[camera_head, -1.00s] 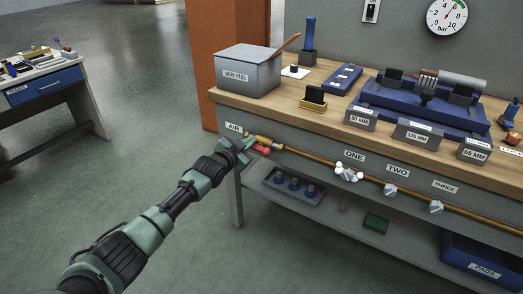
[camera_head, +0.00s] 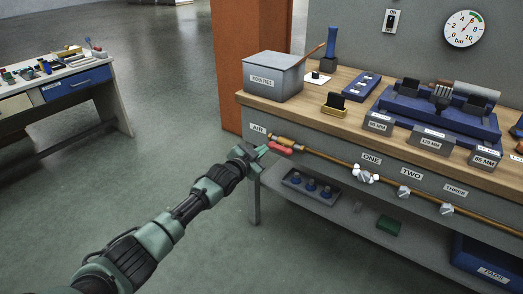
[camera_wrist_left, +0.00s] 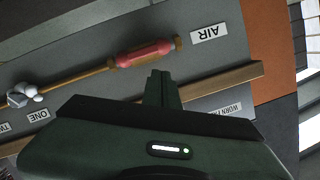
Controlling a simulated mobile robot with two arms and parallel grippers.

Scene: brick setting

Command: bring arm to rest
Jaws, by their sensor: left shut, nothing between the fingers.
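My left arm reaches in from the lower left in the head view. Its gripper (camera_head: 261,151) is shut and empty, just left of the red handle (camera_head: 280,149) of the air valve on the brass pipe under the bench top. In the left wrist view the closed fingers (camera_wrist_left: 161,88) point toward the pipe, with the red handle (camera_wrist_left: 145,54) a little beyond them. The fingers look apart from the handle. My right gripper is not in either view.
The workbench (camera_head: 330,121) carries a grey box (camera_head: 273,78), blue fixtures and labelled blocks. Its lower shelf holds a tray (camera_head: 312,190) and a blue bin (camera_head: 487,262). A side table (camera_head: 104,96) stands at left. Open floor (camera_head: 190,110) lies between them.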

